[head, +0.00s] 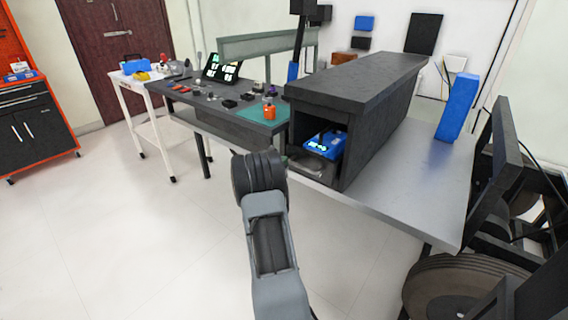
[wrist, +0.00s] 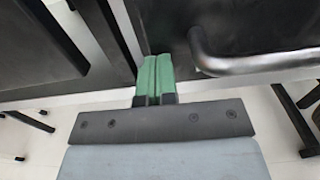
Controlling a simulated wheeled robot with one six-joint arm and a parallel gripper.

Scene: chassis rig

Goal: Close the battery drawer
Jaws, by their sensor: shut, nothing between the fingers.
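The battery drawer shows as a dark tray edge (head: 312,167) at the open end of a long dark housing (head: 365,125). A blue battery (head: 326,141) with small green lights sits in that opening. In the wrist view a dark panel (wrist: 240,20) carries a curved metal handle (wrist: 215,62). My gripper (wrist: 157,75) has its green fingers shut together with nothing between them. The fingertips are left of the handle, near the panel's lower left corner; whether they touch it I cannot tell. In the head view my arm hides the gripper.
The housing stands on a grey metal table (head: 425,180) with a blue block (head: 457,107) at the right. A cluttered workbench (head: 235,125) adjoins at the left. A large black wheel (head: 455,288) is at the lower right. The floor at left is clear.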

